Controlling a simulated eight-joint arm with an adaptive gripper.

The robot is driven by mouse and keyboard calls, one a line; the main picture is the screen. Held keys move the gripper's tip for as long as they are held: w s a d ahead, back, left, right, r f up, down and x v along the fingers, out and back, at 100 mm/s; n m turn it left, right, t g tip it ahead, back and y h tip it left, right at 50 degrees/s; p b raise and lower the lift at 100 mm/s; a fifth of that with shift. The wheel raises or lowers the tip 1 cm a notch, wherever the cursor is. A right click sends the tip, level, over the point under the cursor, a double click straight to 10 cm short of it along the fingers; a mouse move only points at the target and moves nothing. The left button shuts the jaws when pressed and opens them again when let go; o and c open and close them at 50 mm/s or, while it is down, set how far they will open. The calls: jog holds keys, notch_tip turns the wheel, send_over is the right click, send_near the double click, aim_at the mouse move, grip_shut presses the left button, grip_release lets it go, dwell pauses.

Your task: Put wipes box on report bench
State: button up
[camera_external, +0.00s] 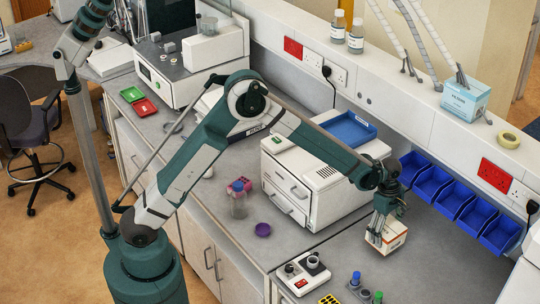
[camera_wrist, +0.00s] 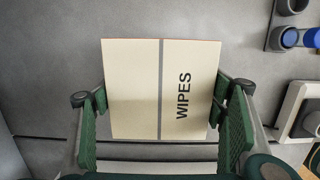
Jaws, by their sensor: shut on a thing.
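The wipes box (camera_external: 388,239) is a small white carton with an orange edge. In the wrist view its pale top, with a grey stripe and the word WIPES (camera_wrist: 183,95), faces the camera. My gripper (camera_external: 381,226) is shut on it, with a green finger on either side of the box in the wrist view (camera_wrist: 158,98). The box is over the grey bench top (camera_external: 440,262) at the right. I cannot tell whether its underside touches the bench. No label shows which bench is the report bench.
Blue bins (camera_external: 468,203) line the wall behind the box. A white instrument (camera_external: 310,185) stands to its left. A black-and-white device (camera_external: 303,272) and tubes with blue and green caps (camera_external: 366,288) are at the front. Bare bench lies right of the box.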

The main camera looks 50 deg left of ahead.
jog(key=shift+f, duration=1.8)
jog(key=shift+f, duration=0.2)
jog(key=o, duration=0.9)
jog(key=shift+r, duration=0.25)
jog(key=r, duration=0.4)
jog(key=a+r, duration=0.1)
jog(key=r, duration=0.6)
jog(key=shift+a+r, duration=0.4)
jog(key=shift+a+r, duration=0.1)
